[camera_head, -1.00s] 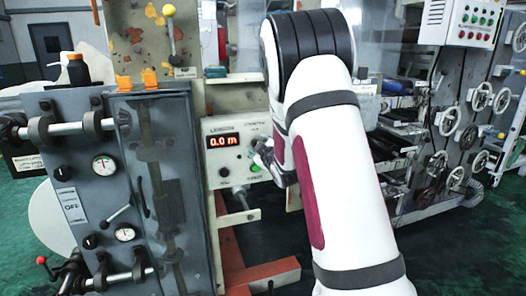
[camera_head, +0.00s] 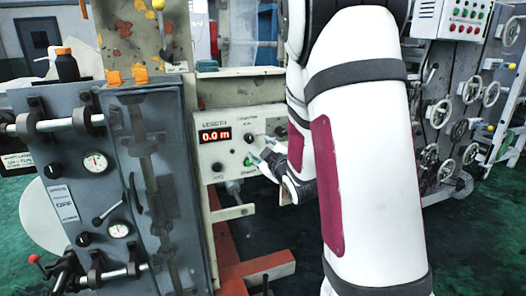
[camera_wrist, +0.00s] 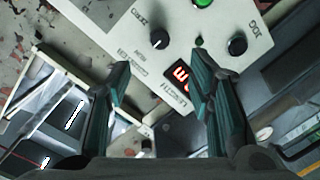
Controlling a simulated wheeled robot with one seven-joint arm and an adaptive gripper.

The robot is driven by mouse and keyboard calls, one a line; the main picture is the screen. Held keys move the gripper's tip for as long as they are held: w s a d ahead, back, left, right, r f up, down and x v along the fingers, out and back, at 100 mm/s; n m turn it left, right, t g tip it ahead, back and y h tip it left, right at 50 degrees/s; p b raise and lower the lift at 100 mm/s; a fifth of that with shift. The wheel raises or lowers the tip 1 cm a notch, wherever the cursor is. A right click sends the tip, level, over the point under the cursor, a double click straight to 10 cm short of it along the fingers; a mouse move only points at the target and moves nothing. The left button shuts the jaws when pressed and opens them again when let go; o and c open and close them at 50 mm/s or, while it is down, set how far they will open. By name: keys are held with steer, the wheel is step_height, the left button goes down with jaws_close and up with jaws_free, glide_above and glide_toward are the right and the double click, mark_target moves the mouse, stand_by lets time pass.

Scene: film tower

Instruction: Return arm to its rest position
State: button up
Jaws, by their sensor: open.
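My white arm (camera_head: 368,160) with dark bands and a maroon panel fills the middle right of the head view. It is bent, with its upper part cut off by the top edge. My gripper (camera_head: 258,160) points left toward the white control panel (camera_head: 212,155), close in front of it. In the wrist view, the two teal-and-black fingers of my gripper (camera_wrist: 160,78) are spread apart with nothing between them. The panel (camera_wrist: 150,20) lies beyond the fingertips. The red display (camera_head: 215,135) reads 0.0 m, and knobs and a lit green button (camera_head: 249,160) sit on the panel.
A grey machine cabinet (camera_head: 100,190) with gauges and levers stands at the left. A machine with several handwheels (camera_head: 440,112) and a button box (camera_head: 465,20) stand at the right. A red beam (camera_head: 255,268) lies low below the panel. Green floor (camera_head: 480,240) is open at the lower right.

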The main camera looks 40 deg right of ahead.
steer(key=shift+r, duration=0.1)
steer(key=s+a+r+m+g+y+p, duration=0.2)
steer(key=s+a+r+m+g+p, duration=0.3)
steer(key=s+a+r, duration=0.5)
steer(key=s+a+r+g+y+p, duration=0.1)
steer(key=s+a, duration=0.3)
steer(key=s, duration=0.5)
steer(key=s+a+r+g+p, duration=0.1)
steer(key=s+a+g+p, duration=0.2)
steer(key=s, duration=0.6)
steer(key=s+a+r+m+g+y+p, duration=0.1)
steer(key=s+a+g+p, duration=0.1)
steer(key=s+a, duration=0.5)
steer(key=s, duration=0.2)
steer(key=shift+s+r+g+y, duration=0.3)
steer(key=shift+s+r+g, duration=0.05)
steer(key=shift+g, duration=0.05)
steer(key=shift+d, duration=0.1)
